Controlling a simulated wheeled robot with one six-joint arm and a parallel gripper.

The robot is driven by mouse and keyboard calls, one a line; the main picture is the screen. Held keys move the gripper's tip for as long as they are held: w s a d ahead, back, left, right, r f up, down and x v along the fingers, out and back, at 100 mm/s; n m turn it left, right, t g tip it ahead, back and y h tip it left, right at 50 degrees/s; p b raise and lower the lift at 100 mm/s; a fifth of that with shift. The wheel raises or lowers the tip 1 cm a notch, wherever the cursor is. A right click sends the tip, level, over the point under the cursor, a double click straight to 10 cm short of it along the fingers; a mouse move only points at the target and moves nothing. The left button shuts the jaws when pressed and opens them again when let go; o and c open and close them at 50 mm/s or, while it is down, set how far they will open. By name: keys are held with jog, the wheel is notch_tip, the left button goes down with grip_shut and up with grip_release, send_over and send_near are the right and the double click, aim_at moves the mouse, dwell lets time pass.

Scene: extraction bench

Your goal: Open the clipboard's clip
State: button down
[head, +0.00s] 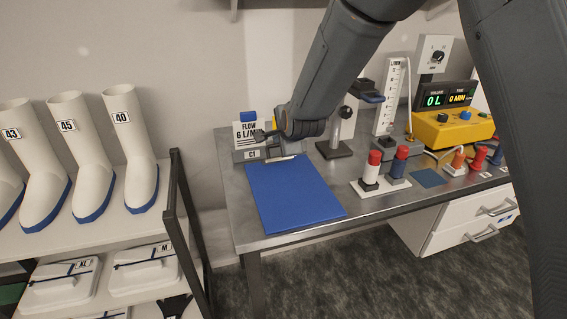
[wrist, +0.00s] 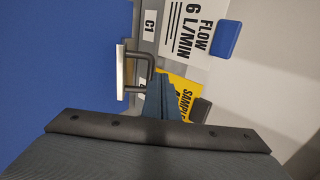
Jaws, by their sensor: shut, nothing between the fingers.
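The blue clipboard (head: 292,196) lies flat on the left part of the metal bench. Its metal clip (head: 281,159) is at the far end of the board. In the wrist view the clip shows as a pale bar (wrist: 121,72) with a dark wire loop (wrist: 146,58) reaching toward the stand. My gripper (head: 262,136) is above the clip end of the clipboard. Its fingers, seen in the wrist view (wrist: 160,88), are shut and empty, right beside the wire loop and overlapping it in view. I cannot tell whether they touch it.
A sign stand with a FLOW 6 L/MIN card (head: 244,131) and a C1 label stands just behind the clipboard. A blue block (wrist: 226,39) and a yellow card (wrist: 177,87) are close to my fingers.

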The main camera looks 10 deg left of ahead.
aim_at(280, 158)
jog(key=shift+w+a+b, duration=0.45)
jog(key=shift+w+b, duration=0.25)
jog(key=shift+b, duration=0.1)
jog(key=shift+s, duration=0.1)
dwell(0.9)
jog(key=shift+s+d+r, duration=0.1)
jog(key=shift+s+r, duration=0.05)
jog(key=shift+s, duration=0.05)
jog(key=v, duration=0.4)
jog(key=shift+s+r, duration=0.1)
jog(key=shift+r, duration=0.05)
jog(key=s+d+r, duration=0.2)
jog(key=s+r, duration=0.1)
jog(key=r, duration=0.5)
jog(key=shift+p, duration=0.3)
jog(key=shift+s+d, duration=0.1)
jog(key=shift+d, duration=0.05)
